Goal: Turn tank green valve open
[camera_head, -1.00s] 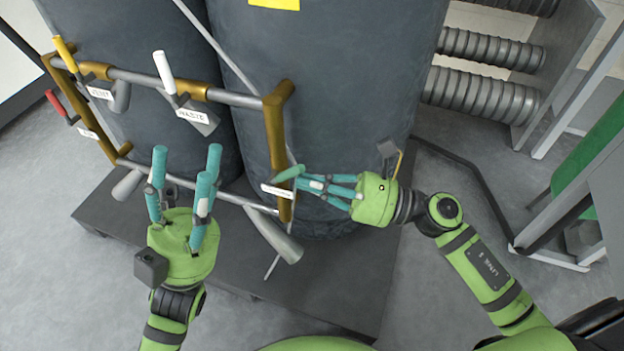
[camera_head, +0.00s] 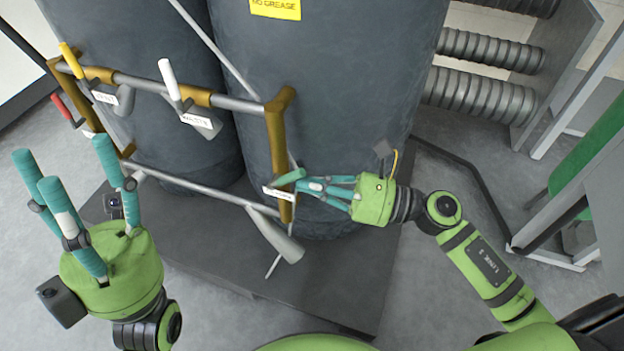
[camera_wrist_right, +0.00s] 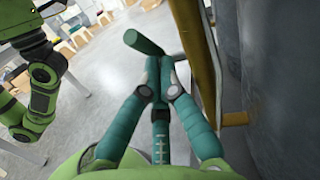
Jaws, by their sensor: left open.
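The green valve handle (camera_head: 288,178) is on the lower right of the pipe frame, beside the upright brass pipe (camera_head: 277,150) and above a white label. My right gripper (camera_head: 306,185) comes to it from the right. In the right wrist view its fingers (camera_wrist_right: 158,68) are drawn together, with their tips right at the near end of the green handle (camera_wrist_right: 145,42). I cannot tell whether the handle is between the tips or just touching them. My left gripper (camera_head: 65,165) is open and empty at the lower left, pointing up, apart from the pipes.
Yellow (camera_head: 71,60), red (camera_head: 62,107) and white (camera_head: 169,79) handles are on the frame's left part. Two dark tanks (camera_head: 330,90) stand behind, on a dark platform (camera_head: 325,285). Corrugated hoses (camera_head: 480,95) are at the right. Floor at the lower left is clear.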

